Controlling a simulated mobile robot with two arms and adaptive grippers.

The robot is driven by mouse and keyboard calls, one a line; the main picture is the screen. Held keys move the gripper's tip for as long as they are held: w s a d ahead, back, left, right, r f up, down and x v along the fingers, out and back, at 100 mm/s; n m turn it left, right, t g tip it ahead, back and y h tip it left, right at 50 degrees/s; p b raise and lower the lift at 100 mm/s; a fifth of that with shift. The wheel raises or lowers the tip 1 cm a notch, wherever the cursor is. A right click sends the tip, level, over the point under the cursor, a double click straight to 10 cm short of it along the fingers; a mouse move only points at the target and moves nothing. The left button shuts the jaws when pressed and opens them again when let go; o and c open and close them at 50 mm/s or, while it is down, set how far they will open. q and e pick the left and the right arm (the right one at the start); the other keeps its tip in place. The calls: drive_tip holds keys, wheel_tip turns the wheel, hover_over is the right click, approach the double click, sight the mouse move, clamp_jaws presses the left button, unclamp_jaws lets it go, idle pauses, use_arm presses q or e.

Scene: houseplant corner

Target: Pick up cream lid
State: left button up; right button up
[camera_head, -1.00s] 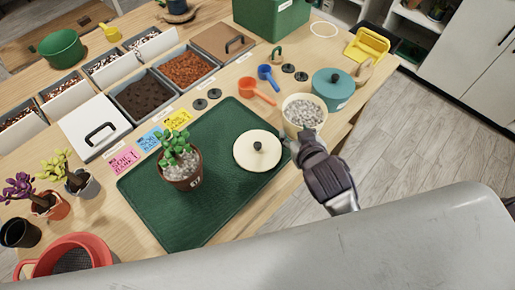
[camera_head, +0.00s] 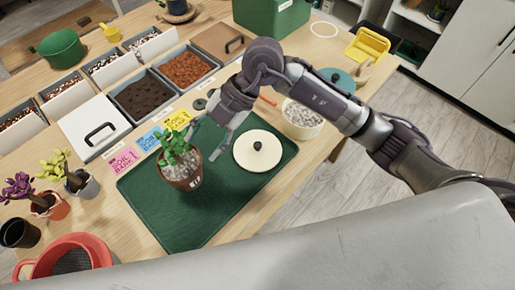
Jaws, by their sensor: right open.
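The cream lid (camera_head: 268,160) is round with a dark knob on top. It lies flat on the dark green mat (camera_head: 205,220), knob up. My right gripper (camera_head: 203,143) is open and empty, left of and beyond the lid, near the plant's top. Its arm comes in from the right and arches over the area behind the lid. It looks apart from the lid. A cream pot (camera_head: 302,122) filled with pale gravel stands behind and right of the lid, uncovered. My left gripper is not in view.
A potted plant (camera_head: 180,180) stands on the mat left of the lid. Colored cards (camera_head: 150,140) and soil bins (camera_head: 145,97) lie behind it. A teal lidded pot (camera_head: 338,80) is partly hidden by my arm. The mat's front is clear.

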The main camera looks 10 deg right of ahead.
drive_tip(key=w+d+f+m+t+h, duration=0.1)
drive_tip(key=w+d+m+h, duration=0.1)
drive_tip(key=w+d+h, duration=0.3)
drive_tip(key=w+d+m+t+h, duration=0.1)
drive_tip(key=d+m+h, duration=0.1)
drive_tip(key=d, duration=0.5)
drive_tip(key=p, duration=0.1)
hover_over(258, 144)
drive_tip(key=shift+h, duration=0.4)
wheel_tip(258, 144, down, 8)
drive_tip(key=shift+d+f, duration=0.15)
drive_tip(key=shift+f, duration=0.05)
drive_tip(key=f+p, duration=0.1)
drive_tip(key=f, duration=0.1)
drive_tip(key=f+p, duration=0.1)
drive_tip(key=f, duration=0.2)
drive_tip(key=shift+a, duration=0.2)
drive_tip(key=shift+f, duration=0.25)
clamp_jaws()
